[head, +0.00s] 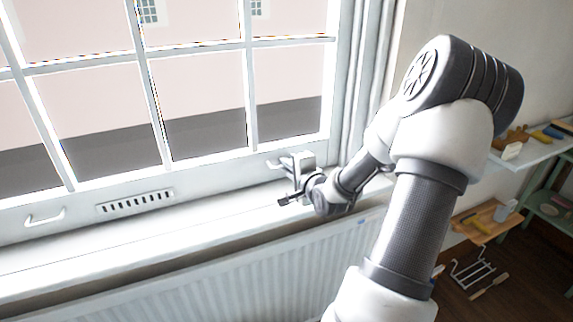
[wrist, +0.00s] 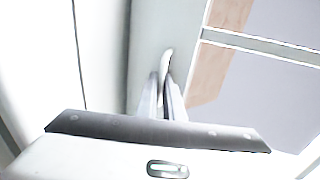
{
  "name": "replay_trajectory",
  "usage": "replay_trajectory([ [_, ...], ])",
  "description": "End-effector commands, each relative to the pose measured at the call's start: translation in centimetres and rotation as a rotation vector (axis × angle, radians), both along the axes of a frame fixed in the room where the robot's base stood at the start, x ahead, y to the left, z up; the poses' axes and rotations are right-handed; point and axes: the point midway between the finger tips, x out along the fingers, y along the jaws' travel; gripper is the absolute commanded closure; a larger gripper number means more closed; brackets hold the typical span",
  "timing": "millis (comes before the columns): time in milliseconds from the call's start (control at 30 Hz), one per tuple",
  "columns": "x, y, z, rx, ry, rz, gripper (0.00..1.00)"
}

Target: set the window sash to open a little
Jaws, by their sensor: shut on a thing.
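The white window sash (head: 205,172) has several panes and a bottom rail with a slotted vent (head: 135,201). A small white handle (head: 45,217) sits at the rail's left end. My gripper (head: 283,163) is at the rail's right end, its fingers shut on the right-hand handle, which they mostly hide in the head view. In the wrist view my gripper (wrist: 162,98) has its two fingers close together on this pale handle (wrist: 167,58). The sash appears low, near the sill (head: 150,240); I cannot tell whether a gap shows beneath it.
A white radiator (head: 230,275) stands below the sill. To the right, a wall shelf (head: 530,150) and a lower wooden tray (head: 485,222) hold small items. A wire rack (head: 472,270) is on the dark floor. The sill left of my gripper is clear.

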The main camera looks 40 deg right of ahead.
Motion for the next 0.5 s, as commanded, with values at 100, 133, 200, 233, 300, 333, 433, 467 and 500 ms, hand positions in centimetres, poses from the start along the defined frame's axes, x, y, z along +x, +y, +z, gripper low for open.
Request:
replay_trajectory([
  [100, 0.3, -0.1, 4.1, -0.010, -0.020, 0.000, 1.00],
  [133, 0.3, -0.1, 4.8, -0.011, -0.021, -0.001, 1.00],
  [200, 0.3, -0.2, 6.4, -0.012, -0.022, 0.000, 1.00],
  [233, 0.3, -0.2, 7.1, -0.012, -0.023, 0.000, 1.00],
  [300, 0.4, -0.2, 8.5, -0.012, -0.023, 0.000, 1.00],
  [333, 0.4, -0.2, 9.0, -0.012, -0.023, 0.000, 1.00],
  [433, 0.4, -0.2, 9.9, -0.012, -0.023, 0.000, 1.00],
  [467, 0.4, -0.2, 10.0, -0.012, -0.023, 0.000, 1.00],
  [500, 0.4, -0.2, 10.0, -0.012, -0.022, 0.000, 1.00],
])
